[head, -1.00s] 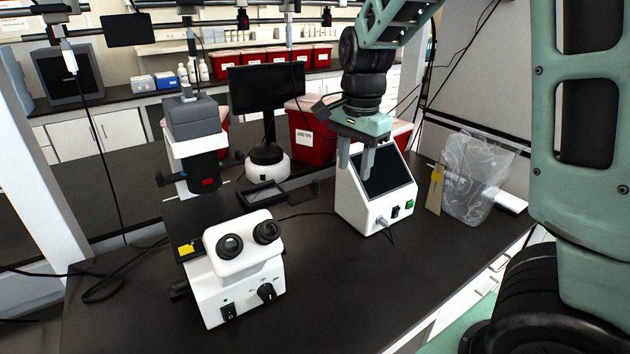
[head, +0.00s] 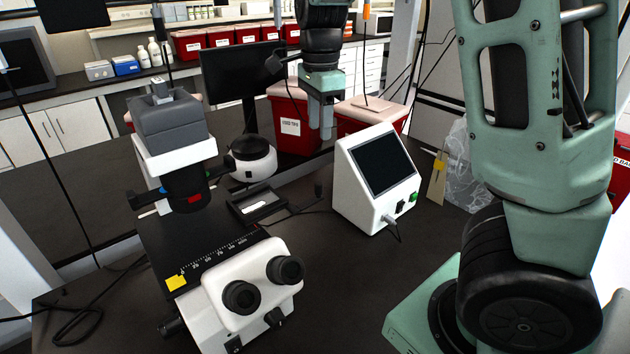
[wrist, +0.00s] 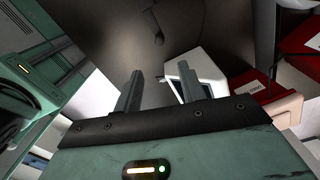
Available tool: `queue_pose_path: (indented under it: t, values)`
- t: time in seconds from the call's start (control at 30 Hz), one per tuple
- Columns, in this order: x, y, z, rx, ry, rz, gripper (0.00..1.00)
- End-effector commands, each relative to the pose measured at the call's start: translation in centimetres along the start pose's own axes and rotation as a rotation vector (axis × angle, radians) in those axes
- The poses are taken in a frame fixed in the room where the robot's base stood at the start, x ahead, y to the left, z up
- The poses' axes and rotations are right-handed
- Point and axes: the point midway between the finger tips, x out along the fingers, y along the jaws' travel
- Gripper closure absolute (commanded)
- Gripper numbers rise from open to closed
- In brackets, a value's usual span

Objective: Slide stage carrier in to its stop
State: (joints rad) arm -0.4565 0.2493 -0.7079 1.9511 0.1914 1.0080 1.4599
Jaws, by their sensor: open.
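The white microscope (head: 215,305) stands on the dark bench at the left of the head view. Its black stage (head: 190,240) bears a printed ruler scale and a yellow label. A dark frame with a pale slot, which looks like the stage carrier (head: 240,208), sticks out past the stage's far right edge. Whether it touches its stop cannot be told. My gripper (head: 320,132) is open and empty, fingers down, well above and to the right of the carrier, in front of the red bins. Its fingers also show in the wrist view (wrist: 158,75); the carrier is not recognisable there.
A white box with a sloped screen (head: 348,188) stands right of the carrier, with a cable at its front. A black monitor (head: 229,88) and red bins (head: 290,122) are behind. Bench between microscope and screen box is mostly clear.

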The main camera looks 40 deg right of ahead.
Motion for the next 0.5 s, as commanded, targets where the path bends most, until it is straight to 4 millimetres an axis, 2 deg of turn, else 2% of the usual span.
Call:
queue_pose_path:
  t: [0.5]
  values:
    - [10.6,0.2,-0.1,0.004,0.003,0.006,0.6]
